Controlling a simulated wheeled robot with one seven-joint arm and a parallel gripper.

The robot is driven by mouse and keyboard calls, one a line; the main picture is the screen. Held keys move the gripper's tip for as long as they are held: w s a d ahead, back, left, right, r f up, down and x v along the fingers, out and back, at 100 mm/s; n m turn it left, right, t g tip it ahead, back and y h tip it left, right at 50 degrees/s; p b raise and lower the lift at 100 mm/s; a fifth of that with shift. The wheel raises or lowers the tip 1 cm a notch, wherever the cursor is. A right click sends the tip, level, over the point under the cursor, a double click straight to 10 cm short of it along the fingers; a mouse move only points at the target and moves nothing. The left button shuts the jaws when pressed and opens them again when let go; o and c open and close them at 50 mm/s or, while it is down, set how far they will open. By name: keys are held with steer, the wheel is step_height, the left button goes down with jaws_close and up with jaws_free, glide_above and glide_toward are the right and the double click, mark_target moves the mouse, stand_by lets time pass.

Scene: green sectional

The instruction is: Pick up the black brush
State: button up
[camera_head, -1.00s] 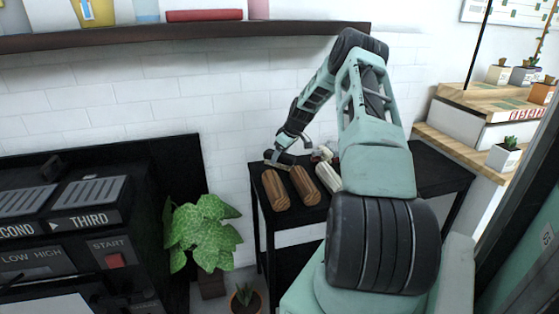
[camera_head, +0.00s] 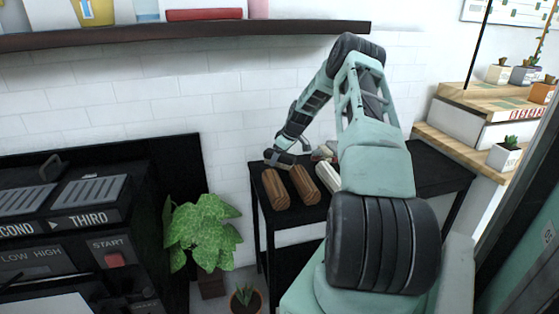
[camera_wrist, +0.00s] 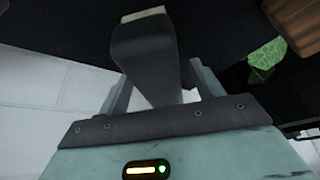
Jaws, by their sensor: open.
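The black brush (camera_wrist: 145,60) appears in the wrist view as a dark, thick body with a pale tip at the top. It lies between the two spread fingers of my gripper (camera_wrist: 161,78), which is open. Whether either finger touches it I cannot tell. In the head view my gripper (camera_head: 284,158) is low at the back left of the black table (camera_head: 437,176), just behind the brown logs. The brush cannot be told apart from my gripper there.
Two brown logs (camera_head: 276,189) (camera_head: 305,186) and a pale log (camera_head: 328,178) lie close in front of my gripper. A small reddish thing (camera_head: 321,153) is partly hidden by my arm. The white wall rises behind the table. A leafy plant (camera_head: 202,232) stands left of it.

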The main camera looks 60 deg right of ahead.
steer(key=c, duration=1.2)
step_height(320, 180, up, 10)
steer(key=shift+r, duration=0.25)
steer(key=shift+o, duration=1.1)
